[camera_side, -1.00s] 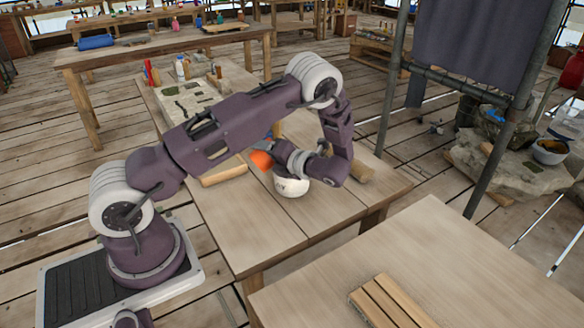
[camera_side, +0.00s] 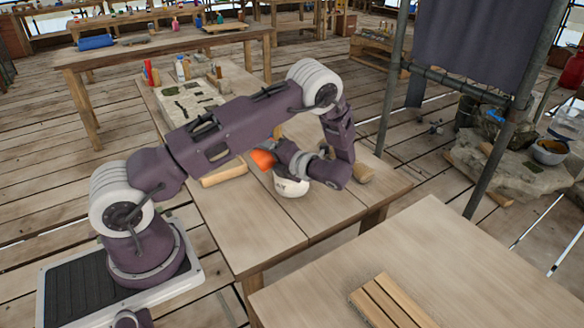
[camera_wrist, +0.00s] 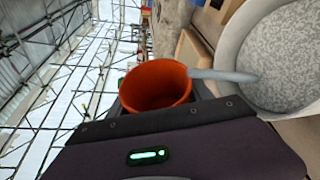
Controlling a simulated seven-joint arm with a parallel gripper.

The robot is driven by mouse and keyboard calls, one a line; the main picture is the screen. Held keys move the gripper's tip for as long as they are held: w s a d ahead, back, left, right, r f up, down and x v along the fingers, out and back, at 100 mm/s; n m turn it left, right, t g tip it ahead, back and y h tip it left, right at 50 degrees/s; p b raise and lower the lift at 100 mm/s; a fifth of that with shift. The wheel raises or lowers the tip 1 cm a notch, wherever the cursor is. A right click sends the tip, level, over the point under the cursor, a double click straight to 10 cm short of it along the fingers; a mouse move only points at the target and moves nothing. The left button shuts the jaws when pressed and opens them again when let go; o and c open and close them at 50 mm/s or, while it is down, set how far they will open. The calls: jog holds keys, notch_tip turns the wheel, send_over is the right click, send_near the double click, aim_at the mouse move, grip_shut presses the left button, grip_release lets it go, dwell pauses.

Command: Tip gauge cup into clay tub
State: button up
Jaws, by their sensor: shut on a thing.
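My gripper (camera_wrist: 160,112) is shut on an orange cup (camera_wrist: 152,84), the gauge cup. The cup is tilted, with its open mouth showing in the wrist view. In the side view the cup (camera_side: 262,158) is held beside and just above the white clay tub (camera_side: 292,188), partly hidden by my wrist. The tub (camera_wrist: 228,52) also shows in the wrist view, holding grey speckled material. A smooth grey strand (camera_wrist: 222,75) runs from the cup's lip into the tub and looks like a pour. The fingertips are mostly hidden.
The tub stands on a wooden table (camera_side: 270,225) with clear planks in front. A wooden block (camera_side: 224,172) lies left of the tub. A slab (camera_side: 188,100) and bottles (camera_side: 182,68) are behind. Another table (camera_side: 450,260) with slats (camera_side: 392,302) is at the front right.

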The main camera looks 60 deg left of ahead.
jog(key=shift+f+m, duration=0.2)
jog(key=shift+m, duration=0.1)
dwell(0.4)
jog(key=shift+w+r+m, duration=0.1)
jog(key=shift+w+m, duration=0.2)
jog(key=shift+w+r+g+y, duration=0.1)
jog(key=shift+w+g+y, duration=0.15)
jog(key=shift+g+y, duration=0.05)
jog(key=shift+w+r+m, duration=0.1)
jog(key=shift+w+m, duration=0.15)
jog(key=shift+m, duration=0.15)
jog(key=shift+w, duration=0.1)
jog(key=shift+w+r+m+y, duration=0.2)
jog(key=shift+m+y, duration=0.1)
jog(key=shift+m, duration=0.2)
jog(key=shift+r+m, duration=0.2)
jog(key=shift+m, duration=0.2)
